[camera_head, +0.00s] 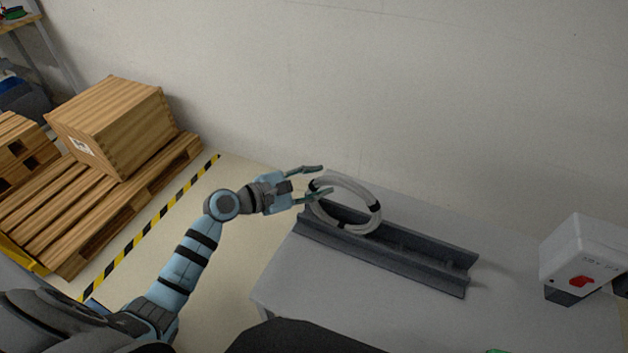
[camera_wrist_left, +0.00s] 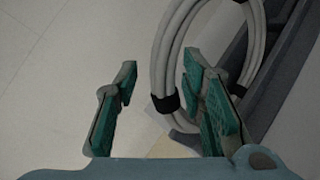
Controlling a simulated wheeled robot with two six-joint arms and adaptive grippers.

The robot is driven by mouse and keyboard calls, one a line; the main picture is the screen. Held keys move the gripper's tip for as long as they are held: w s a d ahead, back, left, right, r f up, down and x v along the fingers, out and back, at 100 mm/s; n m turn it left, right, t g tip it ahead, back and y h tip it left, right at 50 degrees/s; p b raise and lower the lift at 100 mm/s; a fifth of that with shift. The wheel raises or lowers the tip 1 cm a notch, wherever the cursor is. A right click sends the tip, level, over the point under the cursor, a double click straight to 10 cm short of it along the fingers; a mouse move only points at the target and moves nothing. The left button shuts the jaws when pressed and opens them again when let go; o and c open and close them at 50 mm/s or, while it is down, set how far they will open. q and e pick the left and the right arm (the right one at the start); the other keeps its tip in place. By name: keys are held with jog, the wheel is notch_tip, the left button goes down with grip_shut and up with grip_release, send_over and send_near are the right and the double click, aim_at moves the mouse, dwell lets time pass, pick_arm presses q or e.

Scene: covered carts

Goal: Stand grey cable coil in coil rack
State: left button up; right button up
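The grey cable coil (camera_head: 367,187) stands upright, a little tilted, in the left end of the dark coil rack (camera_head: 420,269). Its black ties show, and in the left wrist view the coil (camera_wrist_left: 162,62) passes beside the right-hand finger. The rack (camera_wrist_left: 292,62) is behind it there. My left gripper (camera_head: 318,181) is open at the left side of the coil. In the left wrist view the left gripper (camera_wrist_left: 160,105) has its fingers well apart, with no coil clamped between them. Whether a finger touches the coil is unclear. My right gripper is not in view.
The rack lies on a grey table (camera_head: 280,283) against a pale wall. A white box with a red part (camera_head: 585,252) is at the right. A wooden crate (camera_head: 115,125) on a pallet (camera_head: 105,210) stands on the floor at the left, beyond a yellow-black stripe.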

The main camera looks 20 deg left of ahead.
pick_arm(q)
jog(key=v, duration=1.2)
dwell(0.5)
